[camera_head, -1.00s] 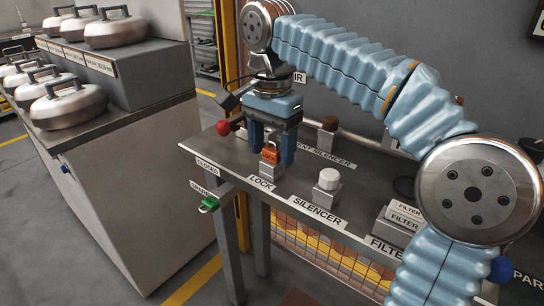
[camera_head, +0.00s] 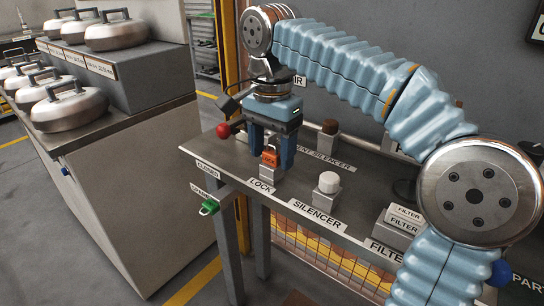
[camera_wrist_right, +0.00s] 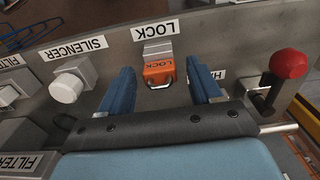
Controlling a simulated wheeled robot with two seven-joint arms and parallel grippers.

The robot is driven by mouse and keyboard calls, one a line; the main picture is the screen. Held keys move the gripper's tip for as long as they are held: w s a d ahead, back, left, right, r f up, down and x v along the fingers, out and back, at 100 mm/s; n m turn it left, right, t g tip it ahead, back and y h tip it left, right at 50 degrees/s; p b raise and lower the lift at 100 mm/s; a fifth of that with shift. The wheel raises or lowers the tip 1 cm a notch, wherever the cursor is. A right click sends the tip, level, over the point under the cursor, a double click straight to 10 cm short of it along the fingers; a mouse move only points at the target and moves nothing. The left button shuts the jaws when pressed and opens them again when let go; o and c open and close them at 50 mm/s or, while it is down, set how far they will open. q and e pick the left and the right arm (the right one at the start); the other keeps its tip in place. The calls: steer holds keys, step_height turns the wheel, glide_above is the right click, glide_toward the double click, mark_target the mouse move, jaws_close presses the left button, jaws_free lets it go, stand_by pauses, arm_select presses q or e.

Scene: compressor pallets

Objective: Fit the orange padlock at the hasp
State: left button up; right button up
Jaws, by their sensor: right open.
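The orange padlock (camera_head: 269,158) sits on a small grey block behind the LOCK label on the bench. In the right wrist view the padlock (camera_wrist_right: 158,74) shows its LOCK lettering and its metal shackle. My right gripper (camera_head: 271,154) points down with its blue fingers open, one on each side of the padlock. In the right wrist view a gap shows between each finger and the padlock. A label starting with H (camera_wrist_right: 218,74) is partly hidden by a finger. The hasp itself I cannot make out clearly. My left gripper is not in view.
A red ball knob (camera_head: 223,131) on a lever stands left of the gripper. A white-capped silencer (camera_head: 328,182) stands to the right, a brown-topped part (camera_head: 330,127) behind. Filter boxes (camera_head: 402,219) are further right.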

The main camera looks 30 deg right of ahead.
stand_by(0.3)
jaws_close()
stand_by(0.4)
steer(key=shift+r, duration=0.1)
steer(key=shift+r+p, duration=1.95)
steer(key=shift+p, duration=0.3)
steer(key=shift+r, duration=0.95)
